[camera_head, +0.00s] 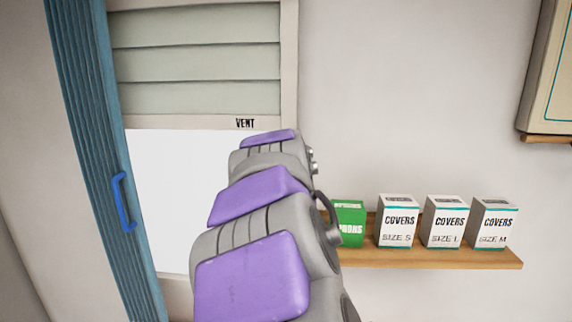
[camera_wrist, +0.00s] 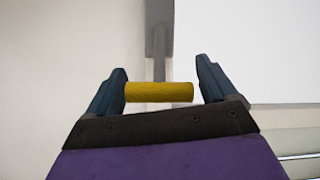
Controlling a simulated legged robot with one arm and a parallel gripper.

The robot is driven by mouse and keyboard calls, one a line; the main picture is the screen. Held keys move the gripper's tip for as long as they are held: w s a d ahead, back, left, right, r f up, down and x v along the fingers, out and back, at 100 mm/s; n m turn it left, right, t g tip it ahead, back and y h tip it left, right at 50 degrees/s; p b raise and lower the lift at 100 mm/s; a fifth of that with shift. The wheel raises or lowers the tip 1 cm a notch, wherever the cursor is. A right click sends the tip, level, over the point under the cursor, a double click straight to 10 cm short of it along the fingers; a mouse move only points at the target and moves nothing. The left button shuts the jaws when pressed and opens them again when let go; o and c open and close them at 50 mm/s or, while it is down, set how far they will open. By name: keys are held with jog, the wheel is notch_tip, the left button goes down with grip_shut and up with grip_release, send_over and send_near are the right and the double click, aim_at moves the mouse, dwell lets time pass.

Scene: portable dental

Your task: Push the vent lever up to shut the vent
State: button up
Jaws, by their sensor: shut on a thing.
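The vent (camera_head: 195,62) shows at the top left of the head view, with wide pale green slats and thin dark lines between them. A label reading VENT (camera_head: 245,124) is on its lower frame. In the wrist view, a grey lever (camera_wrist: 159,45) ends in a yellow cylindrical handle (camera_wrist: 159,92). My gripper (camera_wrist: 162,88) has its fingers on either side of the yellow handle and is shut on it. In the head view my own arm hides the gripper and the lever.
A bright white pane (camera_head: 175,195) lies below the vent. A blue folding curtain or door (camera_head: 90,120) with a blue handle (camera_head: 123,202) stands left. To the right, a wooden shelf (camera_head: 430,257) holds a green box (camera_head: 350,222) and white cover boxes (camera_head: 397,222).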

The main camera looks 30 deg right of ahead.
jog(key=shift+r, duration=0.2)
jog(key=o, duration=1.1)
jog(key=shift+o, duration=1)
jog(key=shift+w+f, duration=0.15)
